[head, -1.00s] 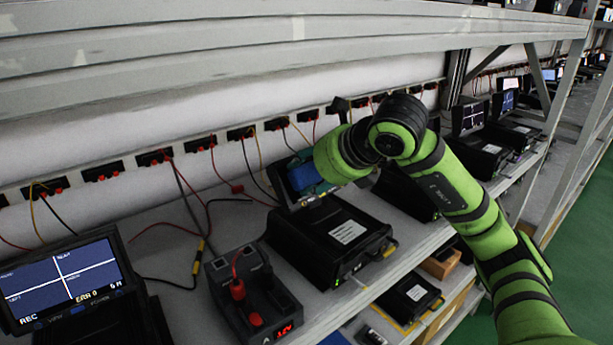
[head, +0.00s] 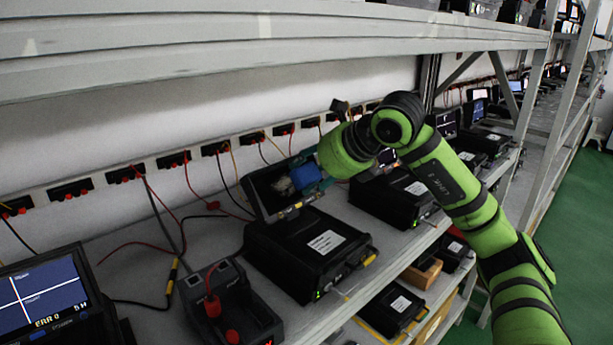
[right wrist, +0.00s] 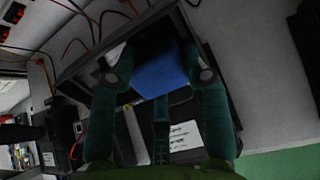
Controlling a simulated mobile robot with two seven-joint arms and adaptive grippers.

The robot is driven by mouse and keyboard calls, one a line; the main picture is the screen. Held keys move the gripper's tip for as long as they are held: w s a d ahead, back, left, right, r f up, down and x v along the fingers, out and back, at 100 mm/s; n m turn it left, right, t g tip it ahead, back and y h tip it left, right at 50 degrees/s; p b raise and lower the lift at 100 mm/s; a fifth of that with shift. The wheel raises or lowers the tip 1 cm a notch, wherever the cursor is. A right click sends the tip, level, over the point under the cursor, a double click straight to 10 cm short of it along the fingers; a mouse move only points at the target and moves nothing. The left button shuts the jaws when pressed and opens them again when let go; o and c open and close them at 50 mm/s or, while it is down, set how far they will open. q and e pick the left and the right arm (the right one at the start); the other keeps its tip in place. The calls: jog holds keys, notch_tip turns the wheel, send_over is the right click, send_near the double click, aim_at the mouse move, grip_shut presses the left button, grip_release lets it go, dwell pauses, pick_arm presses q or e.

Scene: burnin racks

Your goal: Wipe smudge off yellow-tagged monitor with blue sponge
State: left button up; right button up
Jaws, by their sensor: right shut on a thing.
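A monitor with a dark screen (head: 262,196) stands tilted on a black box in the middle of the shelf. A pale smudge (head: 284,186) shows on its screen. The blue sponge (head: 306,176) is in front of the screen's right part, right beside the smudge. My right gripper (head: 318,172) is shut on the sponge. In the right wrist view the sponge (right wrist: 160,78) sits between the teal fingers, inside the outline of the monitor frame (right wrist: 82,72). Whether it touches the glass, I cannot tell. My left gripper is out of view.
The black box (head: 290,262) has a white label. A lit monitor (head: 40,295) stands at the left, beside a black unit with red plugs (head: 228,312). Red and black cables run to wall sockets (head: 172,160). The upper shelf beam (head: 250,30) crosses above.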

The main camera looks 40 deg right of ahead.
aim_at(273, 191)
jog(key=shift+s+a+p, duration=0.1)
jog(key=shift+a+p, duration=0.25)
jog(key=shift+a, duration=0.6)
jog(key=shift+s+a, duration=0.1)
jog(key=shift+a, duration=0.85)
jog(key=shift+s+a+p, duration=0.2)
jog(key=shift+a+p, duration=0.3)
jog(key=shift+a, duration=1.3)
jog(key=shift+s, duration=0.1)
jog(key=shift+s+d+r, duration=0.15)
jog(key=shift+s+r, duration=0.25)
jog(key=shift+p+v, duration=0.3)
jog(key=shift+v, duration=2.1)
